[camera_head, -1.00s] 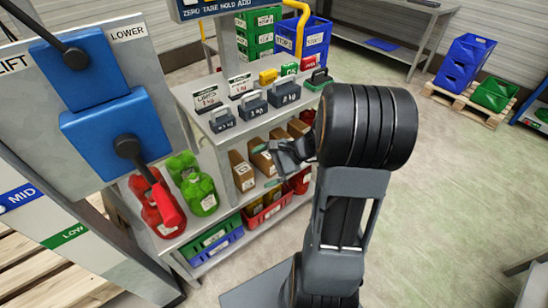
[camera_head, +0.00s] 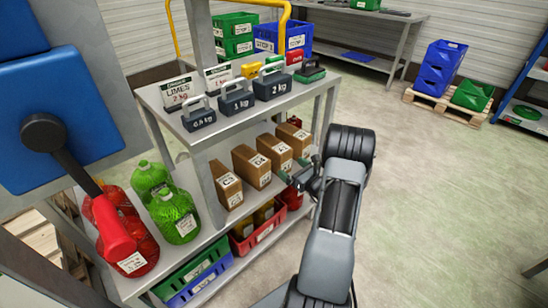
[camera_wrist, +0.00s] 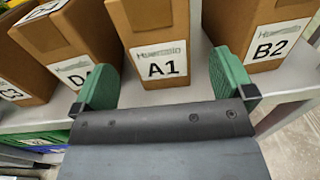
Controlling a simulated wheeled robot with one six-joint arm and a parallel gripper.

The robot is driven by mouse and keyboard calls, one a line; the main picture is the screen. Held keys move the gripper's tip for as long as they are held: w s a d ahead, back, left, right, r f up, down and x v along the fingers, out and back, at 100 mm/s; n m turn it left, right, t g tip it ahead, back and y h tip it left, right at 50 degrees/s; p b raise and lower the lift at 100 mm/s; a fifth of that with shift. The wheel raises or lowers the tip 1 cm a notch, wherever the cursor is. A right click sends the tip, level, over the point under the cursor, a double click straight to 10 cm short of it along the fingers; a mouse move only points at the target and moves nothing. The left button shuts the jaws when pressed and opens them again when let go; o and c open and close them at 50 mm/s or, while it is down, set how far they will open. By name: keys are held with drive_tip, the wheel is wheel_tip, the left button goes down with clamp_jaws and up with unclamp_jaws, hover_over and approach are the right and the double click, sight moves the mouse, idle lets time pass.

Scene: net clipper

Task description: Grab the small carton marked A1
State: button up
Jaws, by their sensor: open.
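The carton marked A1 (camera_wrist: 160,45) is a small brown box standing upright on the shelf, its white label facing my gripper. It also shows in the head view as the third carton (camera_head: 276,153) along the row. My gripper (camera_wrist: 166,75) is open, with green pads either side of the A1 carton's front. The left pad is close to the D4 carton (camera_wrist: 75,40) and the right pad is close to the B2 carton (camera_wrist: 272,28). I cannot tell whether the pads touch them. In the head view, my gripper (camera_head: 299,178) is at the shelf's front edge.
The C3 carton (camera_head: 227,186) stands at the near end of the row. Weights (camera_head: 236,97) sit on the shelf above. Red and green net bags (camera_head: 174,215) stand to the left. Green, blue and red crates (camera_head: 258,230) are below. Open floor lies to the right.

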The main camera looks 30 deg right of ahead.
sight(274, 155)
drive_tip(key=shift+w+a+b, duration=0.2)
drive_tip(key=shift+w+b, duration=0.1)
drive_tip(key=shift+w, duration=0.85)
drive_tip(key=shift+w+a+b, duration=0.2)
drive_tip(key=shift+w+b, duration=0.15)
drive_tip(key=shift+w, duration=0.85)
drive_tip(key=shift+w+a+b, duration=0.2)
drive_tip(key=shift+w+b, duration=0.1)
drive_tip(key=shift+w, duration=0.85)
drive_tip(key=c, duration=1.6)
drive_tip(key=shift+r, duration=0.15)
drive_tip(key=shift+c, duration=0.6)
